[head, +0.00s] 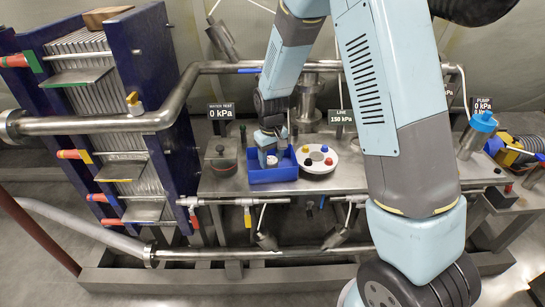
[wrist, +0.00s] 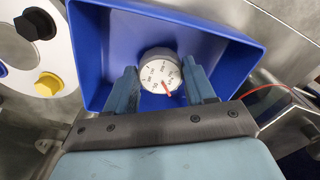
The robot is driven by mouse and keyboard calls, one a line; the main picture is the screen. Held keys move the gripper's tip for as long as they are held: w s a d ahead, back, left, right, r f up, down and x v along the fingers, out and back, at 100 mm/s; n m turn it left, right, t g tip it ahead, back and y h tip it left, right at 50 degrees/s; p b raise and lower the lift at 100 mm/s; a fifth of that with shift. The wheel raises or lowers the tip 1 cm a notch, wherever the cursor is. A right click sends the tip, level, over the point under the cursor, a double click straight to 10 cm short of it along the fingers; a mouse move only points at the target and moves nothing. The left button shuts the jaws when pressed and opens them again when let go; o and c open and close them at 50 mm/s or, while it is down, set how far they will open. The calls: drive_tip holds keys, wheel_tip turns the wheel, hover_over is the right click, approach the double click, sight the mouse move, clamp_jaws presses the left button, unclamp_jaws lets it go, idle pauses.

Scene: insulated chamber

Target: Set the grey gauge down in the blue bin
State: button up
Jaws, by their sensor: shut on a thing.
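The blue bin (head: 262,180) stands on the steel bench, left of a white round tray. My gripper (head: 270,160) reaches down into the bin from above. In the wrist view my gripper (wrist: 164,88) is shut on the grey gauge (wrist: 160,68), with one finger on each side of it. The gauge has a pale dial with dark numbers and a red needle. It is inside the outline of the blue bin (wrist: 91,50). I cannot tell whether it touches the bin floor. In the head view the gauge (head: 272,160) shows only as a small pale spot.
The white round tray (head: 330,165) with coloured knobs sits close to the bin's right side.

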drive_tip(key=o, duration=1.1)
